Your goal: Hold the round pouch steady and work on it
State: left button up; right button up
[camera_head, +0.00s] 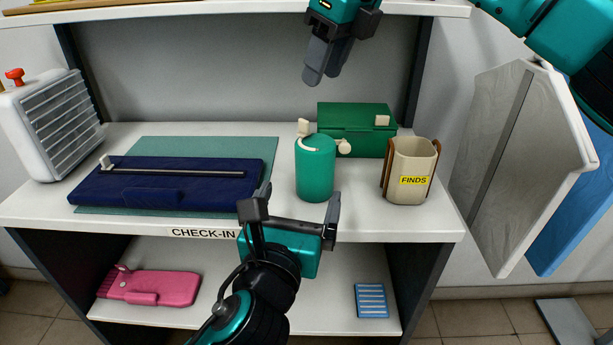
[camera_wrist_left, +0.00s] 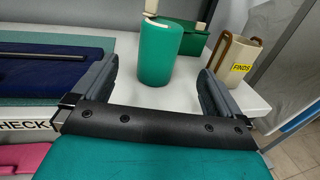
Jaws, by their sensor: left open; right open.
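The round pouch (camera_head: 315,170) is a green upright cylinder with a cream zip and pull tabs at its top, standing on the white shelf near the front edge. It also shows in the left wrist view (camera_wrist_left: 154,55), ahead of and between the fingers. My left gripper (camera_head: 300,200) is open, at the shelf's front edge, with its fingers pointing toward the pouch; no contact is visible in the wrist view. My right gripper (camera_head: 326,62) is above and behind the pouch, pointing down, apart from everything on the shelf. Its opening is hard to see from this angle.
A green box (camera_head: 357,128) stands behind the pouch, and a beige FINDS cup (camera_head: 411,160) to its right. A navy flat case (camera_head: 165,182) lies on a teal mat (camera_head: 262,146) at left. The lower shelf holds a pink pouch (camera_head: 160,288) and a blue striped item (camera_head: 371,301).

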aim_at(311, 168)
pick_arm(q)
jog(key=w, duration=0.3)
jog(key=w+d, duration=0.1)
jog(key=w, duration=0.3)
jog(key=w+d, duration=0.1)
jog(key=w, duration=0.3)
jog(key=shift+d, duration=0.1)
jog(key=c, duration=1)
jog(key=shift+c, duration=0.2)
dwell(0.4)
